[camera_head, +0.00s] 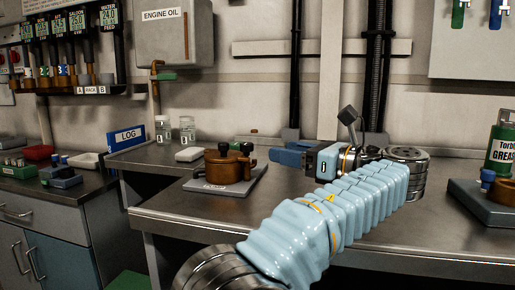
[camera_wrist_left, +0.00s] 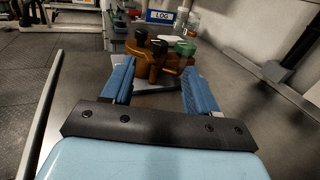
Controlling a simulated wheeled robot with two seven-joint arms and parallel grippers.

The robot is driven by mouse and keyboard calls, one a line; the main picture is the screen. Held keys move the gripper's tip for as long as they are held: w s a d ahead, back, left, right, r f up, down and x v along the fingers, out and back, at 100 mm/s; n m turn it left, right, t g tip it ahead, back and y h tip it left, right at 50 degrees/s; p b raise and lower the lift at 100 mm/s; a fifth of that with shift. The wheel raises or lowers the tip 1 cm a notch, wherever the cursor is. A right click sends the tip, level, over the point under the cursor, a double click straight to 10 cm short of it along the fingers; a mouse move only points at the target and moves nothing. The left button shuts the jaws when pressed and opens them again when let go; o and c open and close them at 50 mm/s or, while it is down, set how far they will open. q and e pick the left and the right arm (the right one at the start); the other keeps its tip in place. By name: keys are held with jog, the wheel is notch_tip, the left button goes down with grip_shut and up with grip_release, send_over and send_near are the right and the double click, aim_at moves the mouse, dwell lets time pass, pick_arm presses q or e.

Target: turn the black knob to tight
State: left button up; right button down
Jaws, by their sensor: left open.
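A copper-brown fitting (camera_head: 225,171) stands on a grey plate (camera_head: 211,186) on the metal bench. I cannot tell which black knob the task means, nor read any tight mark. My left gripper (camera_head: 281,156) is to the right of the fitting, apart from it in the head view. Its blue fingers (camera_wrist_left: 157,72) are open and empty, pointing at the fitting. My right gripper is out of view.
A blue LOG binder (camera_head: 126,138), glass jars (camera_head: 187,129) and a white tray (camera_head: 189,154) stand behind the fitting. A green grease can (camera_head: 500,150) is at the right. The bench front is clear.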

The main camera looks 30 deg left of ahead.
aim_at(252, 145)
pick_arm(q)
jog(key=a, duration=0.3)
jog(key=w+a, duration=0.1)
jog(key=a, duration=0.5)
jog(key=shift+w+a+b, duration=0.1)
jog(key=shift+w+b, duration=0.1)
jog(key=shift+b, duration=0.2)
jog(key=c, duration=1)
jog(key=shift+c, duration=0.2)
